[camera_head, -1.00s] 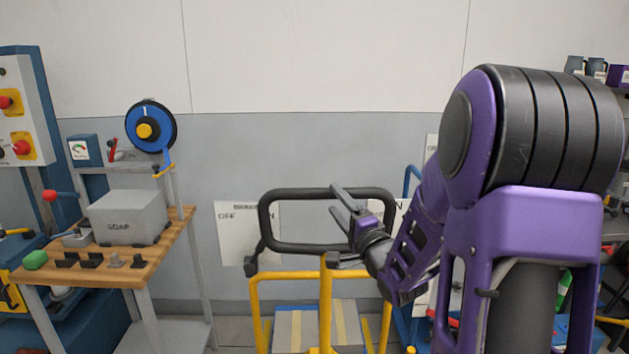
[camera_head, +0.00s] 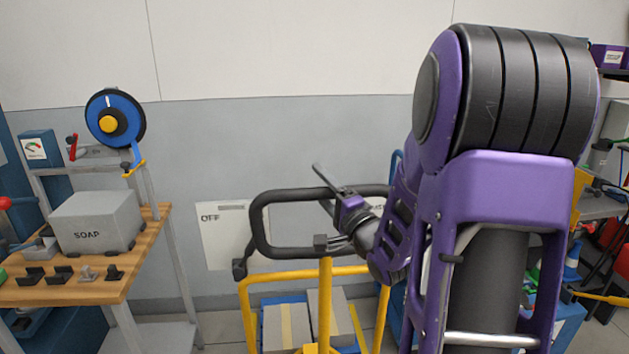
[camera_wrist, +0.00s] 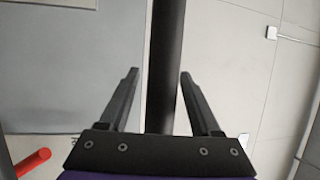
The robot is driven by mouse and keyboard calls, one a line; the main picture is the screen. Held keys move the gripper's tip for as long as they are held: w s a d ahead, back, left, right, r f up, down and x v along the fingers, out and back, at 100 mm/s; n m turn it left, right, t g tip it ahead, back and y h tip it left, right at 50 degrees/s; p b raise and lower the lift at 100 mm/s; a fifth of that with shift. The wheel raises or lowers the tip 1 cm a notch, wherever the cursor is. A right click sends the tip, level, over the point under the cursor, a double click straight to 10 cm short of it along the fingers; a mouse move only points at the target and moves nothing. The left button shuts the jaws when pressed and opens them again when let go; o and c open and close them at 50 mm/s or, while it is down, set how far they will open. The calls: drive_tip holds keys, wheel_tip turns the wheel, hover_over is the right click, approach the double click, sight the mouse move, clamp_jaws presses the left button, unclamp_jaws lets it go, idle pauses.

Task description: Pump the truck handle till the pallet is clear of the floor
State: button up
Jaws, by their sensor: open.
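The truck handle (camera_head: 262,252) is a black looped bar on top of a yellow truck frame (camera_head: 325,300). My gripper (camera_head: 320,188) is at the right part of the loop, with its jaws open. In the wrist view, a black bar of the handle (camera_wrist: 166,60) runs lengthwise between the two open fingers of my gripper (camera_wrist: 158,75), with gaps on both sides. Boxes (camera_head: 286,325) with yellow stripes lie low behind the yellow frame. The pallet's underside and its gap to the floor are hidden.
A wooden bench (camera_head: 75,292) at left carries a grey SOAP box (camera_head: 95,222) and small dark clips. A blue wheel with a yellow hub (camera_head: 115,117) stands behind it. A shelf and clutter fill the right side. A wall panel (camera_head: 226,236) is behind the handle.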

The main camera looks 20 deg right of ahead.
drive_tip(key=shift+c, duration=0.2)
clamp_jaws()
idle(1.4)
